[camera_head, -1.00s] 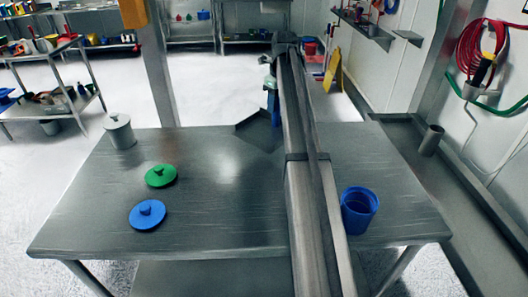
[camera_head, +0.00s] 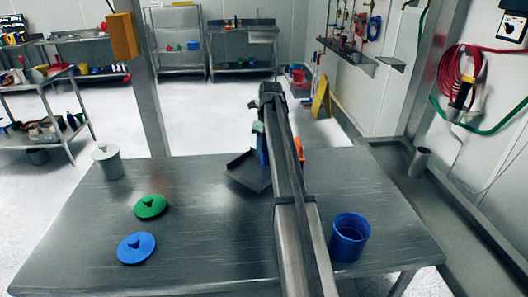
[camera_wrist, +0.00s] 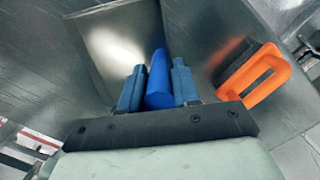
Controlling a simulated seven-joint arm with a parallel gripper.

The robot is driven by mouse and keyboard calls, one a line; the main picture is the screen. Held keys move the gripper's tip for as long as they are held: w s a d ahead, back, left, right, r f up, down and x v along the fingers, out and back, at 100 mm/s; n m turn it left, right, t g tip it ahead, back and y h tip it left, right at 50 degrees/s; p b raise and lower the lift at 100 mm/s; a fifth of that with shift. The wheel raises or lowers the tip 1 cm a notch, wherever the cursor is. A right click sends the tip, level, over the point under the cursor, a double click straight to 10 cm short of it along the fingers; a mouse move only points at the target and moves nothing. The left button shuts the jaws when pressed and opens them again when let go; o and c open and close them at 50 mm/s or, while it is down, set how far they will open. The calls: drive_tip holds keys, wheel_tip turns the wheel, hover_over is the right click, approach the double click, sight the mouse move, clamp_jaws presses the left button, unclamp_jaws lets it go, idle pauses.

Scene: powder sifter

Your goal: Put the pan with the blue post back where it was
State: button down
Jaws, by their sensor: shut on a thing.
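The pan (camera_head: 245,172) is a dark grey metal tray with low sides, near the table's back edge in the head view. Its blue post (camera_head: 263,152) stands at its right side, partly covered by my arm. In the wrist view the pan (camera_wrist: 118,45) lies beyond the fingers, and the round blue post (camera_wrist: 158,72) is between them. My gripper (camera_wrist: 158,88) is shut on the post, one blue-grey finger on each side. In the head view my arm hides most of my gripper. I cannot tell whether the pan touches the table.
An orange handle (camera_wrist: 255,75) is right of the pan; it also shows behind my arm (camera_head: 299,148). On the steel table (camera_head: 200,225) are a green lid (camera_head: 150,207), a blue lid (camera_head: 136,248), a lidded grey pot (camera_head: 107,162) and an open blue container (camera_head: 349,237). The middle is clear.

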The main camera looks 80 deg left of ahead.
drive_tip(key=shift+f, duration=1.45)
drive_tip(key=shift+f, duration=0.1)
drive_tip(key=c, duration=0.8)
unclamp_jaws()
drive_tip(key=shift+f, duration=0.1)
wheel_tip(320, 180, up, 12)
drive_tip(key=w+d, duration=0.1)
drive_tip(key=shift+w+d, duration=0.1)
